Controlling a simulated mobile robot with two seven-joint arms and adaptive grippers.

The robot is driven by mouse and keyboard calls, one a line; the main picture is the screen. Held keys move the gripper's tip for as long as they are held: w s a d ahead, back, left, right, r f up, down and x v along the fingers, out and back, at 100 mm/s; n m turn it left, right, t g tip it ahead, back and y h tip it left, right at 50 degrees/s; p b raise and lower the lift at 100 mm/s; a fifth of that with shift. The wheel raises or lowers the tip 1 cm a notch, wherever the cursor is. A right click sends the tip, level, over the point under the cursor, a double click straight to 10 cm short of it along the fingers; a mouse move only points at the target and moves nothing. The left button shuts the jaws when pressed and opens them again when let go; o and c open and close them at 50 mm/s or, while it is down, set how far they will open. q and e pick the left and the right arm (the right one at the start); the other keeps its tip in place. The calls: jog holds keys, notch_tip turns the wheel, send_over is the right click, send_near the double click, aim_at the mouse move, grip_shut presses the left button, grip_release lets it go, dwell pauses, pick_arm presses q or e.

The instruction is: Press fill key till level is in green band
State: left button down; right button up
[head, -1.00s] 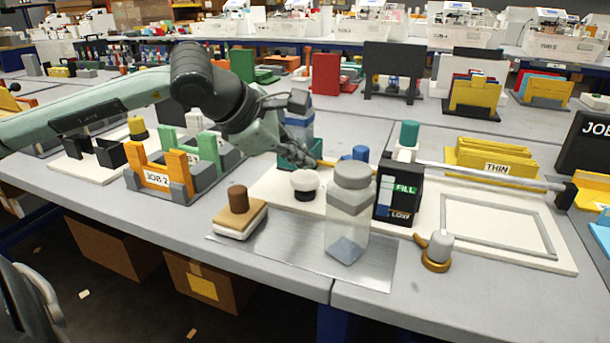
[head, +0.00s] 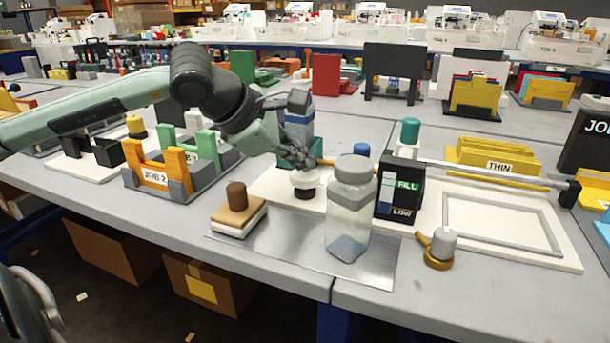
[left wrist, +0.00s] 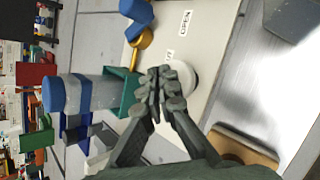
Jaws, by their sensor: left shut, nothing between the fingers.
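A white round key (head: 304,180) on a black base stands on the cream plotter board. It also shows in the left wrist view (left wrist: 187,74). My left gripper (head: 302,164) is shut and empty, its fingertips pointing down just above or at the key; I cannot tell whether they touch. In the left wrist view the fingertips (left wrist: 162,74) overlap the key's edge. A black gauge (head: 410,199) to the right has a green FILL band and a LOW label below. Its blue part sits low, near LOW; the exact level is too small to read.
A clear bottle with a grey cap (head: 349,212) stands on a metal plate in front of the gauge. A brown-handled pad (head: 238,212) lies to the left. A teal holder with a blue-grey cylinder (left wrist: 71,93) is close beside the gripper. A small brass-based piece (head: 441,248) stands right.

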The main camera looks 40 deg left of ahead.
aim_at(301, 176)
pick_arm(q)
jog(key=shift+f+b, duration=0.75)
jog(key=shift+b, duration=0.2)
dwell(0.8)
jog(key=shift+r, duration=0.1)
jog(key=shift+r+p, duration=0.5)
jog(key=shift+r, duration=0.55)
jog(key=shift+r+p, duration=1.3)
jog(key=shift+r, duration=1.25)
jog(key=shift+s+f, duration=0.1)
jog(key=shift+f, duration=0.05)
